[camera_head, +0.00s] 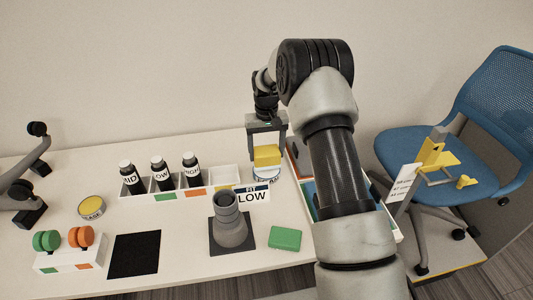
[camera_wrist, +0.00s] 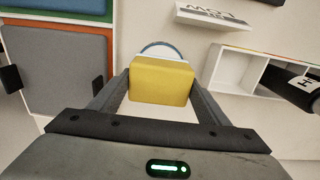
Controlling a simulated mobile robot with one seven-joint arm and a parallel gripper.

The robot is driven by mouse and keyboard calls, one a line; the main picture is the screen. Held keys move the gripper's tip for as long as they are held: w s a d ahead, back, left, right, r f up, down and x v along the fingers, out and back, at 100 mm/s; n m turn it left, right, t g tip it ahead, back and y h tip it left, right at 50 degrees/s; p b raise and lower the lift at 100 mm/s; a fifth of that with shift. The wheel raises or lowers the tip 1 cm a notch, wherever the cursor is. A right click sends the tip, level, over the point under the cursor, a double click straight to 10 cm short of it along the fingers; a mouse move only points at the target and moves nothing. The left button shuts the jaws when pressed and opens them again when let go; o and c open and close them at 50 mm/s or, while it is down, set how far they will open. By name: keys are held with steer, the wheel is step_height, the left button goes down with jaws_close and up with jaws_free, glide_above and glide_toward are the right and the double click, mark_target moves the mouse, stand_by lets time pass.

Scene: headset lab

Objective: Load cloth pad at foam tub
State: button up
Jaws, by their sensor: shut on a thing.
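My gripper (camera_head: 267,146) is shut on a yellow block-shaped pad (camera_head: 267,155) with a white layer on its far side. In the wrist view the pad (camera_wrist: 160,82) sits between the two fingers. A round white tub (camera_head: 266,178) with dark lettering is directly below the pad in the head view. I take it as the foam tub. In the wrist view its blue-grey rim (camera_wrist: 162,45) shows just beyond the pad. The pad hides most of the tub's opening. I cannot tell whether the pad touches the foam.
A white rack (camera_head: 222,178) with black bottles stands left of the tub. A LOW sign (camera_head: 252,197), a grey stand (camera_head: 229,222) and a green block (camera_head: 286,238) are in front. A yellow-topped tub (camera_head: 92,207) is at left. Trays are close on the right.

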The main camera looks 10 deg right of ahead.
mark_target(266, 150)
steer(key=shift+r+p, duration=1.05)
steer(key=shift+r, duration=1.1)
